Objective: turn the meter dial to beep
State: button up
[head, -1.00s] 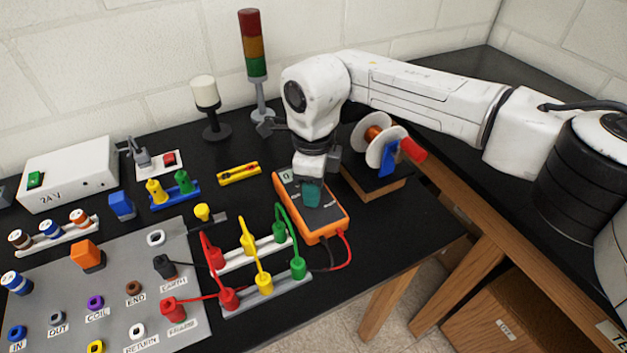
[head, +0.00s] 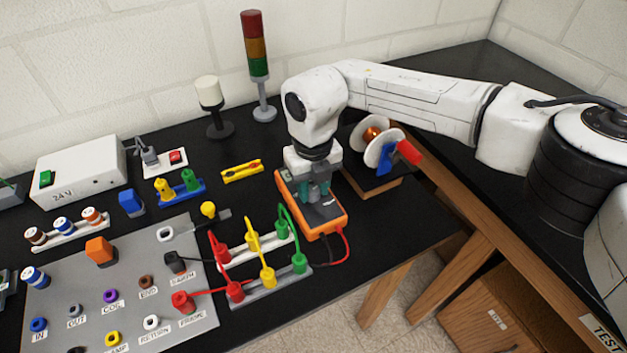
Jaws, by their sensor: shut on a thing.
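The orange meter (head: 325,224) lies on the black bench with red and black leads at its near end. My gripper (head: 316,196) points down over the middle of the meter, its teal fingers at the meter's face. It is shut on the meter dial, which the fingers hide. I cannot read the dial's setting. The meter's display is mostly hidden by my gripper.
A rack of red, yellow and green plugs with leads (head: 262,278) stands close on the left. A wire spool (head: 378,146) on a wooden block stands close on the right. A grey labelled panel (head: 130,290) lies front left. A signal tower (head: 256,60) stands behind.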

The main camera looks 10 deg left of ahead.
aim_at(312, 191)
jog(key=m+p, duration=0.1)
jog(key=m, duration=0.1)
jog(key=m+p, duration=0.1)
jog(key=m, duration=0.2)
jog(key=shift+r+m+p, duration=0.2)
jog(key=shift+m+p, duration=0.1)
jog(key=shift+p, duration=0.05)
jog(key=m+p, duration=0.2)
jog(key=m, duration=0.2)
jog(key=shift+a+f+m+p, duration=0.1)
jog(key=shift+a+m+p, duration=0.05)
jog(key=shift+m+p, duration=0.25)
jog(key=o, duration=1)
jog(key=shift+f, duration=0.1)
jog(key=shift+o, duration=0.2)
notch_tip(312, 191, up, 11)
jog(key=b, duration=0.2)
jog(key=shift+f, duration=0.1)
